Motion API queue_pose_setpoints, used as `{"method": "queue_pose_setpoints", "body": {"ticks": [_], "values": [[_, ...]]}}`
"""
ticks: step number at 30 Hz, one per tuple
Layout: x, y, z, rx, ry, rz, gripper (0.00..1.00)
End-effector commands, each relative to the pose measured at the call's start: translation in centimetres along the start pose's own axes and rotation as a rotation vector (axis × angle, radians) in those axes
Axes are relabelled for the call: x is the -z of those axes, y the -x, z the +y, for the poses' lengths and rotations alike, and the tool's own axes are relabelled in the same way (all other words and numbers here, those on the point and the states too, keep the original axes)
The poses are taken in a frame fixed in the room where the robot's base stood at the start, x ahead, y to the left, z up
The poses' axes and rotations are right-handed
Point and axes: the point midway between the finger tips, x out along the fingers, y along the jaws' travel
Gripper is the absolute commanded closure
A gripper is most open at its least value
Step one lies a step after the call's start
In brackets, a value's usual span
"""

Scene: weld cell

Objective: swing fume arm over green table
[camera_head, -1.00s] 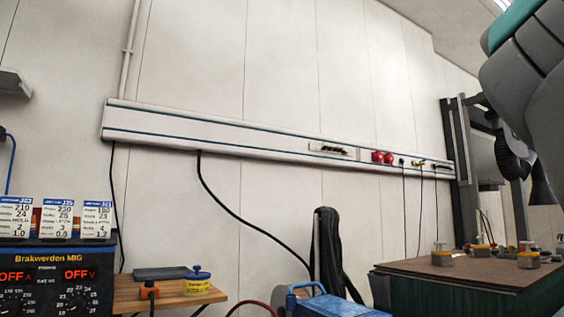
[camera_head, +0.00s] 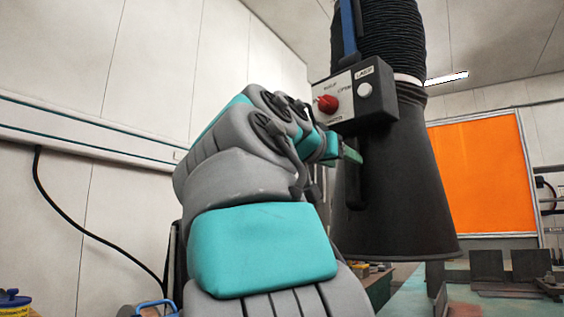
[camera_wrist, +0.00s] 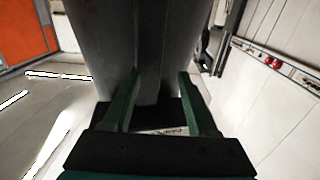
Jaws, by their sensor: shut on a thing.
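The fume arm's dark conical hood (camera_head: 395,195) hangs from a black ribbed hose (camera_head: 378,45) in the head view. Its control box (camera_head: 345,97) carries a red knob and a white button. My gripper (camera_head: 350,155) is at the hood's near side, below the box, shut on the hood's handle (camera_head: 355,190). In the wrist view my gripper's green fingers (camera_wrist: 160,85) straddle the handle, with the grey hood (camera_wrist: 115,40) behind; the exact contact is hidden. A greenish surface (camera_head: 408,298), perhaps the green table, shows low at right, partly hidden by the hood.
Dark metal blocks (camera_head: 487,264) stand on the surface at lower right. An orange screen (camera_head: 480,175) stands behind. A white wall rail (camera_head: 90,135) with a hanging black cable is at left. A blue-lidded tub (camera_head: 12,302) is at lower left.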

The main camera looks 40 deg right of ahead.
Motion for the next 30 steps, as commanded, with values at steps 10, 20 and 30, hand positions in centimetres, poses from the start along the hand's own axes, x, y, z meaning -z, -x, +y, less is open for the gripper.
{"method": "queue_pose_setpoints", "body": {"ticks": [10,20,30], "values": [[0.0,-0.2,-2.2,0.016,0.0,0.0,0.5],[0.0,-0.1,-2.2,0.016,-0.001,0.0,0.5],[-0.1,1.6,-2.2,0.016,-0.001,0.0,0.5]]}}
